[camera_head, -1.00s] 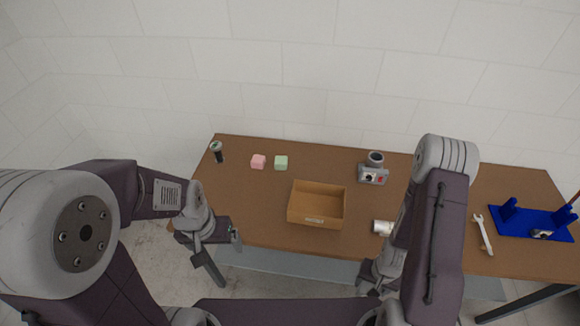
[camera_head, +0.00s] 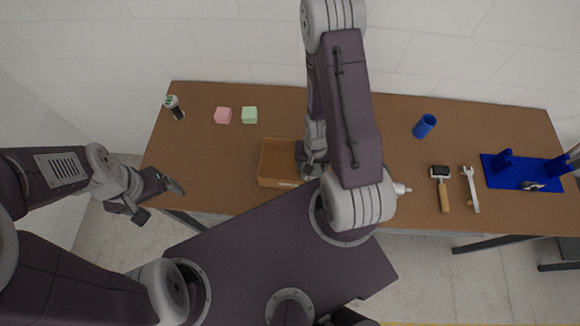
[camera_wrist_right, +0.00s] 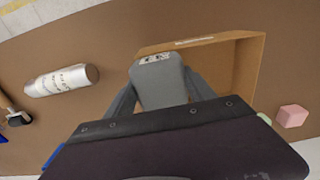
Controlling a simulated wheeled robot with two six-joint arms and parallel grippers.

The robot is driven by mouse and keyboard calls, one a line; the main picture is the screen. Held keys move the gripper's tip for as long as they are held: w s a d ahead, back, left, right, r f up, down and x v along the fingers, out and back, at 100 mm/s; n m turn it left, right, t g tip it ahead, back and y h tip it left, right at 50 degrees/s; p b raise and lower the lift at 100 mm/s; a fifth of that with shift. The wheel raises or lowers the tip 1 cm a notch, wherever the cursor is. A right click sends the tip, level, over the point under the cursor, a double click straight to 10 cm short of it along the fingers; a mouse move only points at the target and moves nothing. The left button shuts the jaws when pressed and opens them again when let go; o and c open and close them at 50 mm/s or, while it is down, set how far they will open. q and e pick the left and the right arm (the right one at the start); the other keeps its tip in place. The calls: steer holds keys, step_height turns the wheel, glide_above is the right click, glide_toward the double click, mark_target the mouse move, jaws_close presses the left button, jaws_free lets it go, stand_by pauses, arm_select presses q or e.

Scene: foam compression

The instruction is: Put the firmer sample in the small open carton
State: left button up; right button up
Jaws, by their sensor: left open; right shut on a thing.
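A pink foam block (camera_head: 223,115) and a green foam block (camera_head: 249,114) lie side by side at the back left of the table. The pink block also shows in the right wrist view (camera_wrist_right: 292,115), and a sliver of the green one (camera_wrist_right: 264,118) beside it. The small open carton (camera_head: 274,182) stands mid-table, partly behind my right arm; its inside looks empty where visible. My right gripper (camera_head: 312,170) is over the carton's right side, shut on a grey thing (camera_wrist_right: 160,82) with a small marked white end. My left gripper (camera_head: 160,200) is open and empty off the table's front left edge.
A silver can (camera_wrist_right: 62,80) lies right of the carton. A small dark-and-white cylinder (camera_head: 175,107) is at back left.

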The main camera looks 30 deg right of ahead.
steer(key=w+f+b, duration=0.2)
steer(key=b, duration=0.1)
steer(key=shift+a, duration=0.1)
steer(key=shift+w+a+f+b, duration=0.3)
steer(key=shift+w+f+b, duration=0.05)
steer(key=shift+w+b, duration=0.2)
steer(key=shift+w+a+f+b, duration=0.35)
steer(key=shift+w+b, duration=0.1)
steer(key=shift+w, duration=0.1)
steer(key=w+a+p, duration=0.1)
steer(key=w+a+f+p, duration=0.1)
steer(key=w+p, duration=0.1)
steer(key=shift+w+f, duration=0.4)
steer(key=shift+f, duration=0.15)
steer(key=f, duration=0.3)
steer(key=shift+s+f, duration=0.2)
arm_select(q)
steer(key=f, duration=0.3)
steer(key=shift+w+d+f, duration=0.2)
steer(key=shift+w+f, duration=0.2)
arm_select(e)
steer(key=shift+w+f, duration=0.1)
